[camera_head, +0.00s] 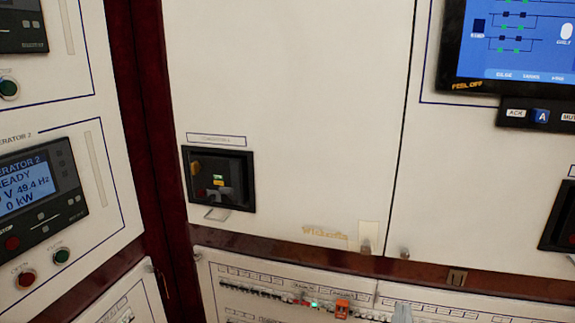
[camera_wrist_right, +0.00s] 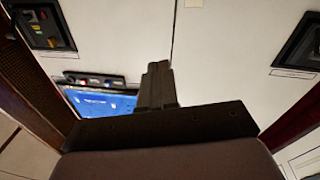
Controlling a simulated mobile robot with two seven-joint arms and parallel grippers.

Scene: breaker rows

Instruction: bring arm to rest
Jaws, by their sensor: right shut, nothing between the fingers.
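My right gripper (camera_wrist_right: 157,68) shows in the wrist view, with its dark fingers together and nothing between them. It is in front of the white cabinet panels (camera_head: 290,110), near the seam between two of them in that view. In the head view a small grey shape at the bottom edge, in front of the breaker row, may be its tip; most of the arm is out of frame. I cannot tell its distance from the panels. My left gripper is in neither view.
A recessed black breaker unit (camera_head: 218,178) has a wire-like handle below it. A lit screen (camera_head: 515,40) is at upper right. A generator controller (camera_head: 38,190) is at left. A breaker row (camera_head: 285,295) with an orange piece (camera_head: 342,308) runs along the bottom, below a dark red ledge.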

